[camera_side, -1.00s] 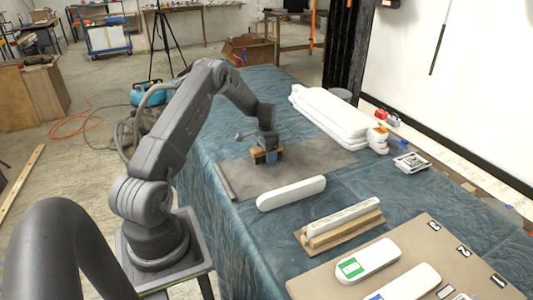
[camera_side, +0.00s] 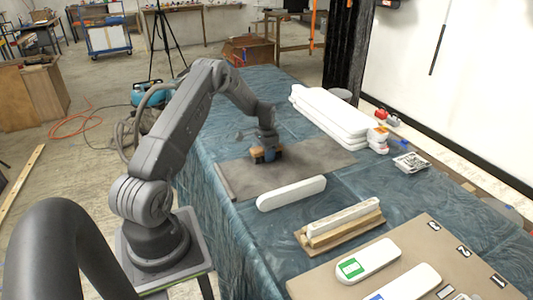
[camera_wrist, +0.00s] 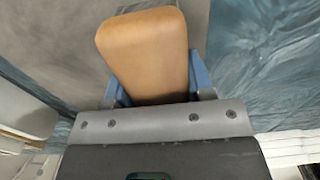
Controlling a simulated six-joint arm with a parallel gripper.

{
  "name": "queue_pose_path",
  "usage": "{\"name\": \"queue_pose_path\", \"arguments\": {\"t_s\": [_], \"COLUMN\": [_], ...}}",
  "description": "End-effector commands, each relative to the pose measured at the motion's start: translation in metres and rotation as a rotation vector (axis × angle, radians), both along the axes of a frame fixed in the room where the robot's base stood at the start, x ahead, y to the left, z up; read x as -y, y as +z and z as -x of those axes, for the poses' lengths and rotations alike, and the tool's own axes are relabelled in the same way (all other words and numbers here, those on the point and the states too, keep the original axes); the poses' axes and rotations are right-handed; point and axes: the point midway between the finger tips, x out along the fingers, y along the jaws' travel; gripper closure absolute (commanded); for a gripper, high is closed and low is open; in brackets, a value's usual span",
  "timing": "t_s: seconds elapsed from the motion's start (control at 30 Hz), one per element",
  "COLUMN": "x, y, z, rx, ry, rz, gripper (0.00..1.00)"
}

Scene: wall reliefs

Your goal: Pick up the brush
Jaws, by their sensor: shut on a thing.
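The brush (camera_side: 257,156) has a tan wooden body and sits in my gripper (camera_side: 266,155) over the grey mat (camera_side: 310,160) on the blue-covered table. In the wrist view the brush (camera_wrist: 146,50) fills the upper middle. The blue fingers of my gripper (camera_wrist: 158,88) close on its two sides. The underside of the brush is hidden. I cannot tell whether it touches the mat.
A white rounded bar (camera_side: 291,193) lies at the mat's near edge. Another white bar rests on a wooden holder (camera_side: 340,232). A numbered board (camera_side: 430,260) with white pieces is at the front right. Stacked white slabs (camera_side: 330,115) lie at the back.

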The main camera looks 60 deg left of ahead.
Motion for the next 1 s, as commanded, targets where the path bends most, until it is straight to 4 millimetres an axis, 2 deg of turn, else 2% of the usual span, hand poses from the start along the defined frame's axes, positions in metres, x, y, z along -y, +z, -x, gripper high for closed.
{"name": "queue_pose_path", "arguments": {"t_s": [0.17, 0.3, 0.7, 0.83, 1.0], "x": [0.000, -0.001, -0.030, -0.035, -0.039], "y": [0.016, 0.040, 0.091, 0.101, 0.107], "z": [-0.001, -0.001, 0.080, 0.097, 0.108], "rx": [0.003, 0.005, 0.003, 0.002, 0.002], "ry": [0.000, 0.000, 0.004, 0.003, 0.000], "rz": [-0.002, -0.002, -0.001, 0.000, 0.000], "gripper": [0.77, 0.77, 0.77, 0.77, 0.77]}}
